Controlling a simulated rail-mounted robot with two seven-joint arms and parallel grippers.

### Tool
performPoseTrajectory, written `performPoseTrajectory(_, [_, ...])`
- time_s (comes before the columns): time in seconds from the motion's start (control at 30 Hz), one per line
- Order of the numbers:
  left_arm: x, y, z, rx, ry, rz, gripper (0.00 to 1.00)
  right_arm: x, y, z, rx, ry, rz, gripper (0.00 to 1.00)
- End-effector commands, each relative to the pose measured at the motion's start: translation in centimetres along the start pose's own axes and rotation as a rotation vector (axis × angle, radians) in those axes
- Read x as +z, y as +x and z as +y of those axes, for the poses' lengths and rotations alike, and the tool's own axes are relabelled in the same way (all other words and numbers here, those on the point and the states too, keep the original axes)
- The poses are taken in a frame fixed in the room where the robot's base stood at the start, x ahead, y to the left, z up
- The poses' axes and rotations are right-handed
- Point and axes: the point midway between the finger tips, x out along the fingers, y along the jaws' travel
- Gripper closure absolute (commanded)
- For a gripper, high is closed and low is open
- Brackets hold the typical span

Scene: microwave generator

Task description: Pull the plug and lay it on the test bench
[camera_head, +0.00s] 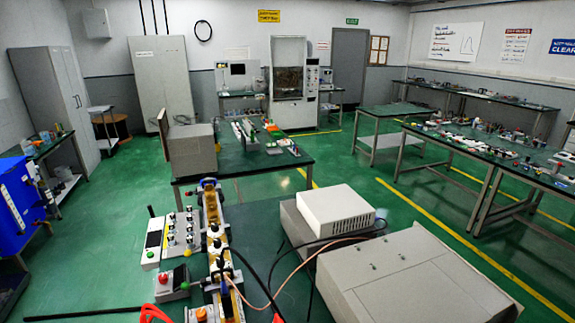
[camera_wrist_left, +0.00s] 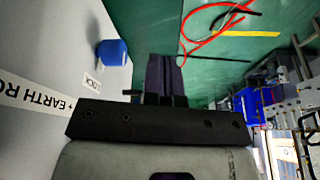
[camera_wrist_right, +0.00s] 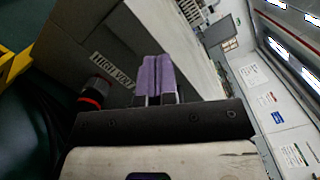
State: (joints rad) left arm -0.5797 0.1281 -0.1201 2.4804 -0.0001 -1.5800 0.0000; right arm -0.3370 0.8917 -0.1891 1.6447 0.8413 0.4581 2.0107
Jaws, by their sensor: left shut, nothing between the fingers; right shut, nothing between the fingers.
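In the right wrist view a dark plug-like piece with a red ring (camera_wrist_right: 95,92) stands at a grey-brown panel with a partly readable "HIGH VOLT" label; it is probably the plug. My right gripper (camera_wrist_right: 158,60) is shut and empty, to the right of that piece and apart from it in the picture. My left gripper (camera_wrist_left: 165,62) is shut and empty beside a pale panel with a blue cylinder (camera_wrist_left: 112,52) and an "EARTH RO" label. Neither gripper shows in the head view. A green-topped bench (camera_head: 262,232) carries equipment in the head view; I cannot tell which bench is the test bench.
A white box (camera_head: 336,210) and a large beige cabinet (camera_head: 415,280) stand at the front right, with black and copper-coloured cables (camera_head: 290,285) beside them. A brass-coloured assembly (camera_head: 212,205) and control boxes (camera_head: 180,230) stand left. Red cable (camera_wrist_left: 215,30) lies on green surface.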

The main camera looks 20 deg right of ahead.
Motion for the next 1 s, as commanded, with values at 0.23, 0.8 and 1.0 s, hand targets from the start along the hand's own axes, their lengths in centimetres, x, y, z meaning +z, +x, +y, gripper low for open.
performPoseTrajectory(0.23, [0.1, 0.3, 0.3, 0.006, -0.008, 0.001, 1.0, -3.0, -4.2, 5.0, 0.154, 0.048, 0.072, 1.0])
performPoseTrajectory(0.8, [0.7, 2.4, 0.4, 0.007, -0.009, 0.001, 1.0, -4.6, -3.0, 7.0, 0.216, 0.069, 0.104, 1.0])
performPoseTrajectory(1.0, [1.0, 3.1, 0.2, 0.002, -0.003, -0.001, 1.0, -4.8, -1.0, 6.8, 0.216, 0.068, 0.104, 1.0])
